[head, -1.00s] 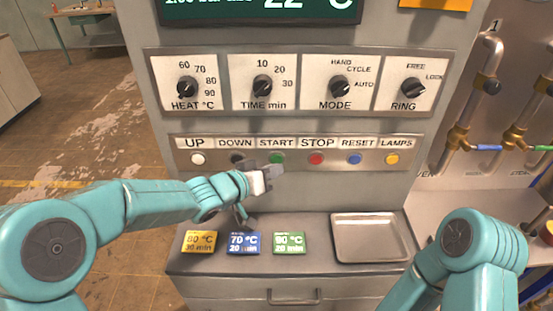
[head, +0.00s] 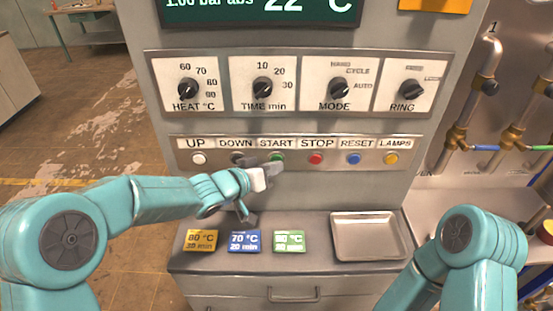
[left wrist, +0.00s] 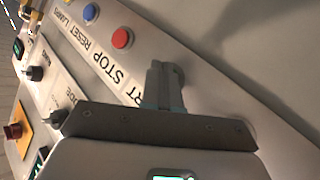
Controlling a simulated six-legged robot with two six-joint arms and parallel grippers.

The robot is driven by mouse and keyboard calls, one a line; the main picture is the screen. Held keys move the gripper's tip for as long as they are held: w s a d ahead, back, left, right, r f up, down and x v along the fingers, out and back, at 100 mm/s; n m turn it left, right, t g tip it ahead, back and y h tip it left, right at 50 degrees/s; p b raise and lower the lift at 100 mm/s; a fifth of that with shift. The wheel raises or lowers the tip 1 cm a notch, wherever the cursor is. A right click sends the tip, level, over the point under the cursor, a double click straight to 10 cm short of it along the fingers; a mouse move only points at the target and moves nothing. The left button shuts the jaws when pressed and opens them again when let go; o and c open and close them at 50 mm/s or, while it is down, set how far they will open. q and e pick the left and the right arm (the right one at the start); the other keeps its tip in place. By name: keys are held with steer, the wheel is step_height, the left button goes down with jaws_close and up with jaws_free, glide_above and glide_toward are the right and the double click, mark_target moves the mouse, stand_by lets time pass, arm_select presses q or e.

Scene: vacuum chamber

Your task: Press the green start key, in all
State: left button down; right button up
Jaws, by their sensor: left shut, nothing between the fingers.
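The green START key (head: 277,157) is in the key row on the grey panel, under its START label, between the DOWN and STOP keys. My left gripper (head: 276,167) is shut and empty, with its fingertips at the lower edge of the green key in the head view. I cannot tell whether they touch it. In the left wrist view the shut fingers (left wrist: 164,82) point at the panel beside the STOP label, and the green key is hidden behind them. My right gripper is out of view; only the right arm shows at lower right.
The red STOP key (head: 316,159) is just right of the green one, and the dark DOWN key (head: 238,158) is to its left. Dials sit above. Below, a ledge holds coloured cards (head: 244,241) and a metal tray (head: 366,237).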

arm_select(q)
steer(key=shift+w, duration=0.2)
stand_by(0.6)
steer(key=shift+s+b, duration=0.4)
steer(key=shift+s, duration=0.45)
steer(key=s+b, duration=0.3)
steer(key=s, duration=0.2)
